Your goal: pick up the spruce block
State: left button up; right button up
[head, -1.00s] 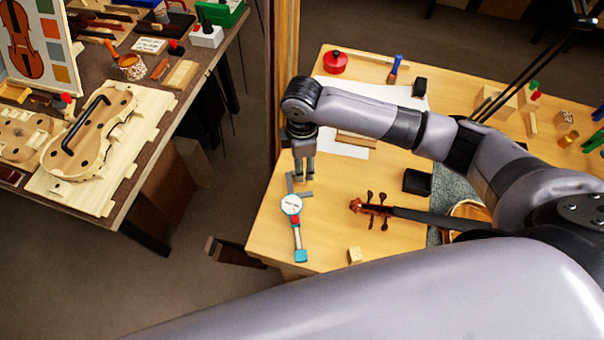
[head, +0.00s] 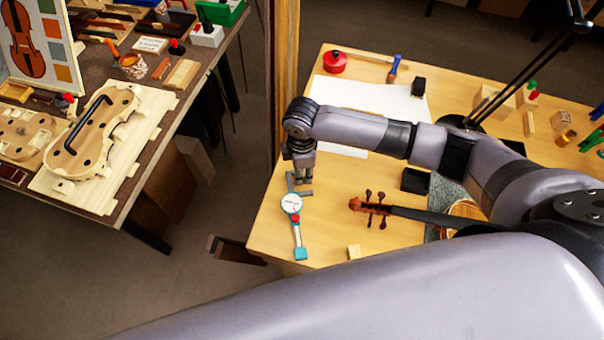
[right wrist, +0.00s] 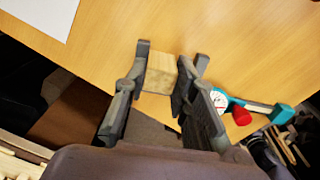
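A pale wooden block, which looks like the spruce block (right wrist: 160,72), sits on the table between the fingers of my right gripper (right wrist: 171,60) in the right wrist view. The fingers are apart, one on each side of it; I cannot tell whether they touch it. In the head view my right gripper (head: 301,179) points down near the table's left edge, and the block is hidden by it. My left gripper is not in view.
A dial gauge with a teal end (head: 297,230) lies close in front of the right gripper. White paper (head: 375,97) lies behind.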

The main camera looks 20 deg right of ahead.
jog(key=c, duration=0.4)
jog(key=shift+o, duration=0.2)
notch_tip(320, 180, up, 20)
jog(key=b, duration=0.2)
